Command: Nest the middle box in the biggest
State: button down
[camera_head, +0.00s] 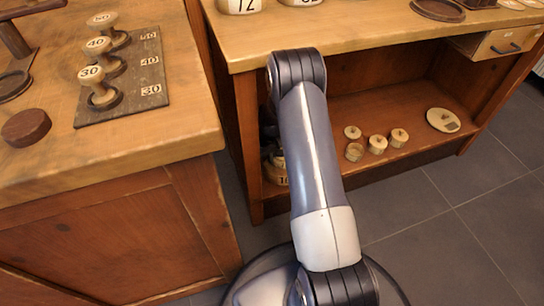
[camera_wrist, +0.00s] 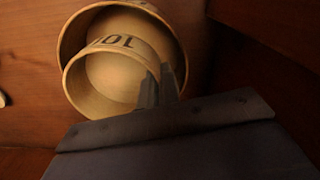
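In the wrist view, the biggest box (camera_wrist: 72,35) is a round, pale wooden tub with its open mouth toward the camera. A smaller round box with dark figures (camera_wrist: 98,90), which I take as the middle box, overlaps its mouth, offset to the lower left. I cannot tell whether it is partly inside or held above. My gripper (camera_wrist: 160,88) has its two fingers close together on the smaller box's right wall, one on each side. In the head view, pale boxes (camera_head: 276,173) show on the low shelf, partly hidden by my arm; my gripper is hidden there.
Several small round wooden pieces (camera_head: 377,144) and a pale disc (camera_head: 443,120) lie on the low shelf to the right. The shelf's wooden upright (camera_head: 249,145) is close on the left. The tabletop (camera_head: 360,28) is above. Numbered spools (camera_head: 103,92) stand on the left cabinet.

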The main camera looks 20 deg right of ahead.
jog(key=c, duration=1.6)
grip_release()
jog(key=shift+o, duration=0.6)
jog(key=o, duration=0.3)
jog(key=shift+r, duration=0.25)
jog(key=shift+r+p, duration=0.45)
jog(key=shift+r, duration=0.05)
jog(key=shift+r, duration=0.1)
